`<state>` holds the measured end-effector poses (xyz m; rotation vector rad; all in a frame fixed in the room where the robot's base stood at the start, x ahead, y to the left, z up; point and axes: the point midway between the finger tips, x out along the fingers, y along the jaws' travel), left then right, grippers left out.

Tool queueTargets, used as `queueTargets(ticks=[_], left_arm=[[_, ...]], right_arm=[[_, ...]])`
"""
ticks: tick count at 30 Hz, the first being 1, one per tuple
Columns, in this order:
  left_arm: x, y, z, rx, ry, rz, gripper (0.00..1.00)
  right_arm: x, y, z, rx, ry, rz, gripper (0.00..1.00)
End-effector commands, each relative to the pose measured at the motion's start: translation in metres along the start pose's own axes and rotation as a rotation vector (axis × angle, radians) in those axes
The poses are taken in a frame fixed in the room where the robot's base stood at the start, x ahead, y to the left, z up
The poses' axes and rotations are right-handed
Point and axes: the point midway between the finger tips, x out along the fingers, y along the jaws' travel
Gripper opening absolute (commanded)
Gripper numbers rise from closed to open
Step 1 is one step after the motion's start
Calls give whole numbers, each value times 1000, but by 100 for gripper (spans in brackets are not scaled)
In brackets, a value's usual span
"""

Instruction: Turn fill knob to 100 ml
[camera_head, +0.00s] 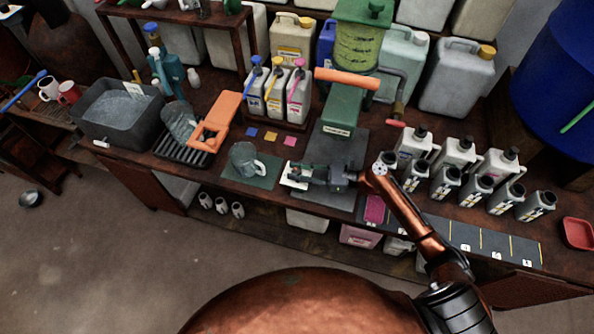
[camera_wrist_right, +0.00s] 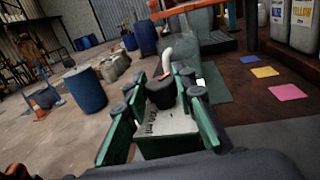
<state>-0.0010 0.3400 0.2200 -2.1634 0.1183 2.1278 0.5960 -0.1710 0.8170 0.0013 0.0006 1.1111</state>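A small white block with dark lettering (camera_wrist_right: 165,132) and a black round knob (camera_wrist_right: 160,93) shows in the right wrist view. A pale curved spout or handle rises behind the knob. In the head view the white block (camera_head: 295,178) is at the bench's front edge, and the knob is hard to make out. My right gripper (camera_head: 302,174) reaches it from the right. In the wrist view its green fingers (camera_wrist_right: 160,88) stand apart on either side of the block and knob, with gaps beside the knob. My left gripper is not in view.
A glass jug (camera_head: 243,158) stands on a green mat just left of the block. A green dispenser (camera_head: 341,111) with an orange handle (camera_head: 347,78) stands behind. Several white bottles (camera_head: 460,153) line the right. An orange stand (camera_head: 218,122) is left.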

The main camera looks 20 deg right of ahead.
Motion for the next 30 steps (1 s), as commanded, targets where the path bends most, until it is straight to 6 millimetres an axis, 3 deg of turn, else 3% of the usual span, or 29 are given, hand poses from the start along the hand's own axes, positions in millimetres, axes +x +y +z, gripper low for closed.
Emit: queueTargets(ticks=[7,20,30], left_arm=[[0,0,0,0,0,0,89],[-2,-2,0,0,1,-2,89],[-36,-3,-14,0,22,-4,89]], right_arm=[[0,0,0,0,0,0,42],[0,0,1,-1,0,-11,42],[0,2,7,1,-3,-219,42]])
